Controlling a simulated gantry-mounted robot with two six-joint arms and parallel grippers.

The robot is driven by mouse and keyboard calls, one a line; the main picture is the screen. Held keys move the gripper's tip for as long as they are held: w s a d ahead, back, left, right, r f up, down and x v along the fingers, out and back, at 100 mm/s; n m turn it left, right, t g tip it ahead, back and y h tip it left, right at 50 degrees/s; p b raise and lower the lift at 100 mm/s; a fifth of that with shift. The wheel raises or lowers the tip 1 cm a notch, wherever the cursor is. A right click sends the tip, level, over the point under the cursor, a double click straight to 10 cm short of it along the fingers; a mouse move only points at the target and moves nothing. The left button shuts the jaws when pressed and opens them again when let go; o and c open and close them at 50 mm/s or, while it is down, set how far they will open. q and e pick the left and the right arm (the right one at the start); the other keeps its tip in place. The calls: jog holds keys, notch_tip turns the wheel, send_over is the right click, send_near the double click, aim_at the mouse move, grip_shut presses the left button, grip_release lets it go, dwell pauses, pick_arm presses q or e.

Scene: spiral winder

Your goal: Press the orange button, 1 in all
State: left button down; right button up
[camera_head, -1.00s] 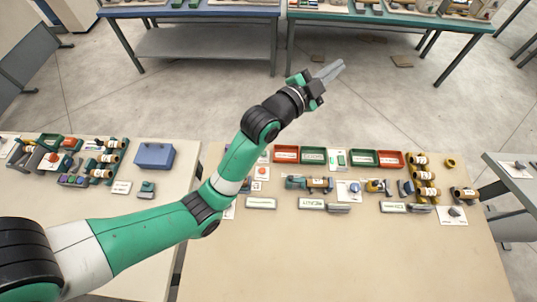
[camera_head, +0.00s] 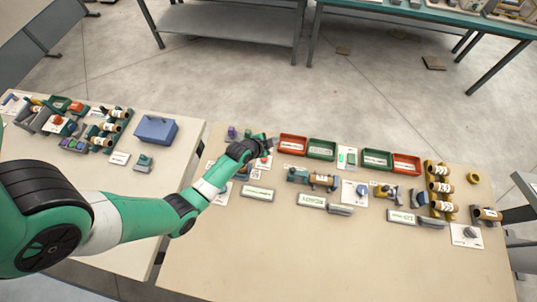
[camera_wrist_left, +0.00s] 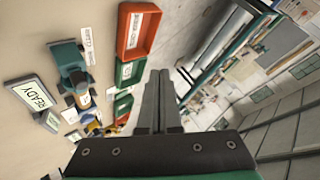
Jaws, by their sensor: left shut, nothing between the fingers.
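A small orange button on a white plate (camera_head: 265,161) is at the left back of the middle table, partly hidden by my left arm. Another orange-red button (camera_head: 57,121) is on a white plate on the left table. My left gripper (camera_head: 270,140) is shut and empty, just behind and above the nearer button; I cannot tell whether it touches anything. In the left wrist view the shut fingers (camera_wrist_left: 160,75) show with nothing between them, and no orange button is visible there. My right gripper is out of view.
Red trays (camera_head: 293,144) and green trays (camera_head: 322,149) line the back of the middle table. A teal device (camera_head: 299,175) and a READY sign (camera_head: 312,200) stand before them. A blue box (camera_head: 155,130) is on the left table. The middle table's front is clear.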

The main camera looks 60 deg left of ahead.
pick_arm(q)
jog(key=n+g+b, duration=0.1)
send_over(262, 160)
notch_tip(262, 160, down, 5)
jog(key=shift+r, duration=0.2)
notch_tip(262, 160, down, 9)
jog(key=b, duration=0.8)
jog(key=shift+w+r, duration=0.1)
dwell(1.4)
jog(key=shift+f+b, duration=0.4)
jog(key=shift+b, duration=0.15)
